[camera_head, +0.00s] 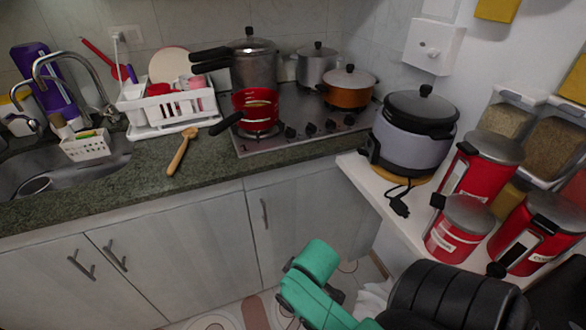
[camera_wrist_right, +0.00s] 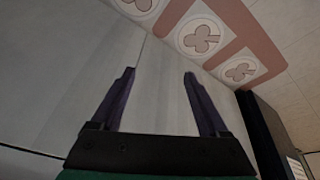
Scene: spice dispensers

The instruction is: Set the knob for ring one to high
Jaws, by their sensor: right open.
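The stove (camera_head: 272,143) is a steel cooktop set into the green counter, with a row of dark knobs (camera_head: 310,129) along its right front part. Which knob belongs to ring one, and how each is turned, is too small to tell. My right arm, teal and black, comes in at the lower right of the head view, below and in front of the counter, well apart from the knobs. In the right wrist view my right gripper (camera_wrist_right: 159,76) is open and empty, with the pale cabinet front and patterned floor beyond. My left gripper is not in view.
A red pan (camera_head: 255,101) sits on the front left of the stove, its black handle over the counter. Tall pots and an orange pot (camera_head: 347,87) stand behind the knobs. A rice cooker (camera_head: 410,140) and red canisters (camera_head: 459,225) crowd the right shelf.

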